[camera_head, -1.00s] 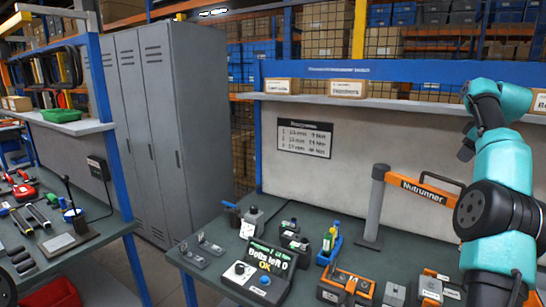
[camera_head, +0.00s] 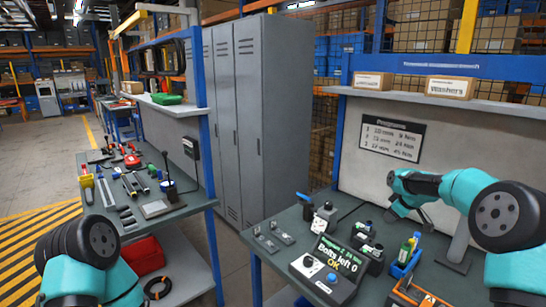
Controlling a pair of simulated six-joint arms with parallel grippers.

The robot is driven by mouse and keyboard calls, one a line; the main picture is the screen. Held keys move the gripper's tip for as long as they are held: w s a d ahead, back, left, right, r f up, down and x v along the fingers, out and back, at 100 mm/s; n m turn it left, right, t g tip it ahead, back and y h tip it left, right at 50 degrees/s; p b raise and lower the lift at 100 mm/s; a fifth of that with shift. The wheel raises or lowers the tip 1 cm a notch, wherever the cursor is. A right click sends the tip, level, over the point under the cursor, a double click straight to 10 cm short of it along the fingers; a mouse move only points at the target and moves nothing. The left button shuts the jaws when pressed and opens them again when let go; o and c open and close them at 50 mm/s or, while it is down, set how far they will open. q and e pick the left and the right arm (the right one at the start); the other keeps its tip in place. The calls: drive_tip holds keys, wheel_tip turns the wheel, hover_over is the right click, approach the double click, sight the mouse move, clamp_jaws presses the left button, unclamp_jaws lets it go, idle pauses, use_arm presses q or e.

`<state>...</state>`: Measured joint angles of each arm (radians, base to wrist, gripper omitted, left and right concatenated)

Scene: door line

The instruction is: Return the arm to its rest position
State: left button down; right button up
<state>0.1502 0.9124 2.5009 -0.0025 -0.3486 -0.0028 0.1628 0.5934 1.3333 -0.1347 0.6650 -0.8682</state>
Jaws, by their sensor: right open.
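My right arm (camera_head: 468,188) comes in from the right edge, teal with dark joints, bent and raised above the bench. My right gripper (camera_head: 410,214) is at its far end, in front of the pale back panel. It is open, and I see nothing held in it. It is partly hidden by its own arm. My left arm (camera_head: 85,258) shows only as a teal and black joint at the lower left corner, and its gripper is out of view.
Under the right arm is a green-topped bench (camera_head: 268,268) with a display box (camera_head: 328,268) reading "Bolts left 0 OK", a blue bin (camera_head: 404,262) and a grey post (camera_head: 458,246). Grey lockers (camera_head: 262,120) stand behind. A tool bench (camera_head: 190,203) is at left, beside yellow-striped floor.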

drive_tip(key=s+a+f+n+y, duration=0.1)
drive_tip(key=a+f, duration=0.3)
drive_tip(key=a, duration=0.5)
drive_tip(key=s+a+f+n, duration=0.1)
drive_tip(key=s+a+f, duration=0.2)
drive_tip(key=a, duration=0.6)
drive_tip(key=s+a+f+n+y, duration=0.1)
drive_tip(key=s+a+f, duration=0.1)
drive_tip(key=a+f, duration=0.3)
drive_tip(key=shift+a+f+y, duration=0.2)
drive_tip(key=shift+a+y, duration=0.1)
drive_tip(key=shift+a, duration=1.65)
drive_tip(key=s+a+f, duration=0.4)
drive_tip(key=s+f, duration=0.1)
drive_tip(key=s+d+f+m+g, duration=0.1)
drive_tip(key=s+d+f+m, duration=0.2)
drive_tip(key=s+f, duration=0.3)
drive_tip(key=s+d+f+m+g, duration=0.2)
drive_tip(key=s+f+m, duration=0.3)
drive_tip(key=s, duration=0.8)
drive_tip(key=s+d+f+m+g, duration=0.2)
drive_tip(key=s+d+f+m, duration=0.2)
drive_tip(key=s+f, duration=0.4)
drive_tip(key=shift+s+d+f+m, duration=0.25)
drive_tip(key=shift+s+m, duration=0.35)
drive_tip(key=shift+s, duration=0.45)
